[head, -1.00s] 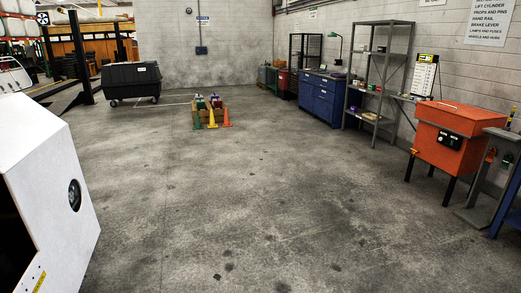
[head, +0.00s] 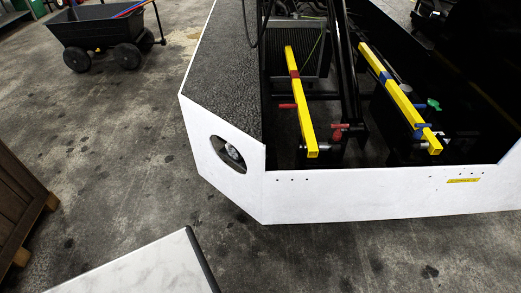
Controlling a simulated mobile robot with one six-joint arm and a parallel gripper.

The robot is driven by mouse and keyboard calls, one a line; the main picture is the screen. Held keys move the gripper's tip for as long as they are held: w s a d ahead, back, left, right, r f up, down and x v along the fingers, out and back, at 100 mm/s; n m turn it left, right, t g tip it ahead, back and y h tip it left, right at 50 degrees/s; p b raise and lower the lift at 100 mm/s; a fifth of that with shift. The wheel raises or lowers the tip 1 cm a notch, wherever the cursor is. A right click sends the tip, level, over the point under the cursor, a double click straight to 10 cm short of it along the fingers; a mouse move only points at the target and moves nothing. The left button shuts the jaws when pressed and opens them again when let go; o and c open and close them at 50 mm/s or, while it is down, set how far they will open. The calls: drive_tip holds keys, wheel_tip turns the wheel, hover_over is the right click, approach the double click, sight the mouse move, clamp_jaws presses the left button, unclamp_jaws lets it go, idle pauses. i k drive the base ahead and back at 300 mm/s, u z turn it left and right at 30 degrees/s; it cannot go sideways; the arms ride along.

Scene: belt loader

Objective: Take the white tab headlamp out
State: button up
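A headlamp (head: 229,152) sits in a round opening in the white angled front corner panel of the belt loader (head: 360,197). It looks pale and silvery inside a dark recess. A white tab on it is too small to make out. My gripper is not in view.
Yellow bars (head: 300,105) with red and blue bands lie over the loader's open bay. A black cart (head: 100,30) stands at the upper left. A wooden crate (head: 18,205) is at the left edge. A pale marble-like top (head: 145,268) is at the bottom. Grey floor between them is clear.

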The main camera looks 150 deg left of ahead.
sight(233, 154)
drive_tip(key=u, duration=0.6)
drive_tip(key=k, duration=0.15)
drive_tip(key=z, duration=3)
drive_tip(key=k, duration=0.3)
drive_tip(key=z, duration=2.65)
drive_tip(key=k, duration=0.35)
drive_tip(key=z, duration=0.3)
